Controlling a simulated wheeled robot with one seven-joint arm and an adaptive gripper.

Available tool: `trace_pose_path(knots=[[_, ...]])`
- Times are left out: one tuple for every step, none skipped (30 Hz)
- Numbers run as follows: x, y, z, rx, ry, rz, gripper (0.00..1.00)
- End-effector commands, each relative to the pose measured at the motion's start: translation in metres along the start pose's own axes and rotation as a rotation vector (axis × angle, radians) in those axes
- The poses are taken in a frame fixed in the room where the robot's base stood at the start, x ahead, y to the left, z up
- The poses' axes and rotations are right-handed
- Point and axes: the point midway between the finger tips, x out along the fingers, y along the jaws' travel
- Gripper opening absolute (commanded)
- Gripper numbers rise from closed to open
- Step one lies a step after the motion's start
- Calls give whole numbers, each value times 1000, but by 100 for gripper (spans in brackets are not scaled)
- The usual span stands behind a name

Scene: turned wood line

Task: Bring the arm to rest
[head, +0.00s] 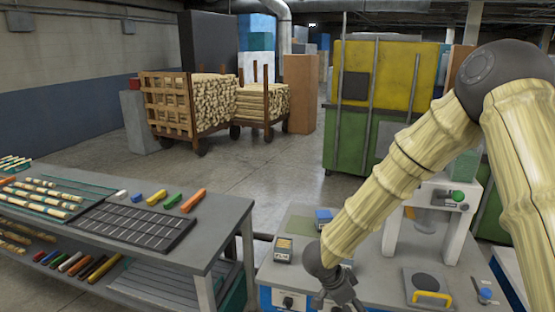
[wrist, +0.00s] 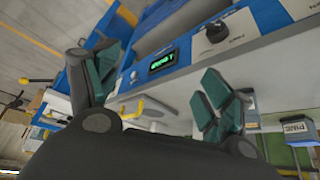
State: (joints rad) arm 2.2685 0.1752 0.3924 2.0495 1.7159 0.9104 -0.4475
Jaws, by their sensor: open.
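My gripper (head: 340,300) hangs at the end of my pale, wood-textured arm at the lower middle of the head view, beside the front of the grey machine bench (head: 388,275). Its fingertips are partly cut off by the bottom edge there. In the wrist view the two dark fingers with green pads stand wide apart, and my gripper (wrist: 155,92) is open with nothing between them. Behind the fingers is the blue and white front panel (wrist: 185,62) with a lit green display and a black knob. My arm is bent, with its dark elbow joint high at the right.
At the left is a grey workbench (head: 225,218) with a slotted black tray (head: 135,225), coloured blocks and wooden rods. A small meter (head: 283,249) and a yellow-handled fixture (head: 431,297) stand on the machine bench. Log carts (head: 190,102) stand behind, with open floor (head: 265,170) before them.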

Motion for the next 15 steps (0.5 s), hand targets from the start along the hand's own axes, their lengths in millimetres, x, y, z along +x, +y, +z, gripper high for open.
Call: trace_pose_path(knots=[[11,5,2,-26,11,-5,80],[18,8,4,-43,18,-10,80],[26,12,5,-69,28,-19,80],[34,15,6,-92,36,-27,80],[42,19,8,-116,44,-34,80],[54,26,11,-152,53,-45,80],[62,30,14,-182,59,-56,80],[71,35,17,-211,64,-66,80],[82,42,21,-254,69,-79,80],[90,48,25,-284,72,-89,80],[98,53,28,-315,74,-99,80],[108,61,34,-358,72,-112,80],[115,67,38,-388,70,-123,80],[123,74,42,-421,67,-132,80],[132,82,48,-463,62,-145,80]])
